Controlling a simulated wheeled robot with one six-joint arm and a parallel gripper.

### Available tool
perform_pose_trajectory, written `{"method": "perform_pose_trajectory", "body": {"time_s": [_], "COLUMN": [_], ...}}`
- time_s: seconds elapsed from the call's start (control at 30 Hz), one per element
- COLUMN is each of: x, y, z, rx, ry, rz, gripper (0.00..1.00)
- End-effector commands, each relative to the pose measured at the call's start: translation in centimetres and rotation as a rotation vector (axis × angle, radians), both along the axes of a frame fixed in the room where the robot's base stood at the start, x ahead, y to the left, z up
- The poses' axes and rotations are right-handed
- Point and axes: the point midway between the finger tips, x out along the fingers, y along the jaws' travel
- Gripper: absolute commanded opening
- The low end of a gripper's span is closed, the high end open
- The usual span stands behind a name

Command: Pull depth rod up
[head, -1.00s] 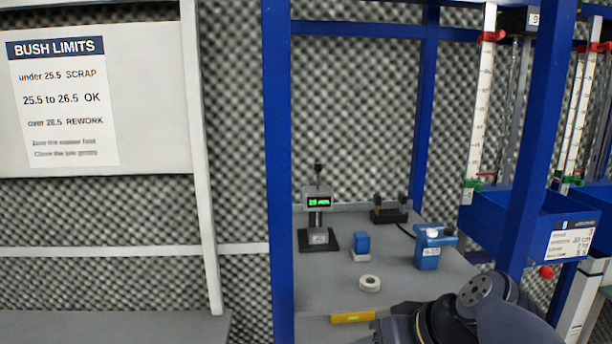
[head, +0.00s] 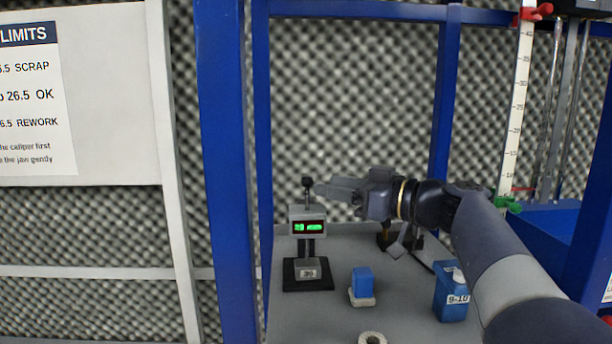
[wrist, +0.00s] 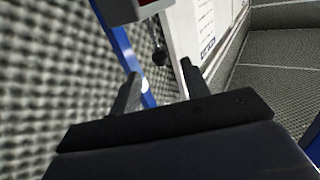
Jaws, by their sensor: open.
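The depth gauge (head: 308,228) stands upright on a dark base with a lit green readout. Its depth rod has a small dark knob (head: 307,183) at the top. My gripper (head: 318,189) is open and level with the knob, just to its right in the head view. In the wrist view the knob (wrist: 159,55) shows just beyond and between the two open fingertips (wrist: 160,70). The gauge body (wrist: 125,8) is partly cut off at that view's top edge. Whether a finger touches the knob cannot be told.
A blue block (head: 362,281) on a pale base and a blue box (head: 451,295) marked 9-10 stand on the grey bench. A pale ring (head: 372,339) lies at the front. A dark fixture (head: 386,240) is partly behind my arm. Blue posts (head: 226,170) frame the bench.

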Motion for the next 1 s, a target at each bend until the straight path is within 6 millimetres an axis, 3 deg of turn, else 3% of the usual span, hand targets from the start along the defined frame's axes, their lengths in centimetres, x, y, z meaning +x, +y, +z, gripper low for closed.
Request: {"method": "perform_pose_trajectory", "body": {"time_s": [0.1,0.33,0.77,1.0], "x": [1.3,3.2,3.7,3.7], "y": [2.0,4.5,5.3,5.3], "z": [0.4,0.2,0.0,0.0], "rx": [0.001,0.0,0.0,-0.001], "ry": [0.003,0.003,0.001,0.002], "rz": [0.005,0.002,-0.001,-0.001], "gripper": [0.44,0.44,0.44,0.25]}}
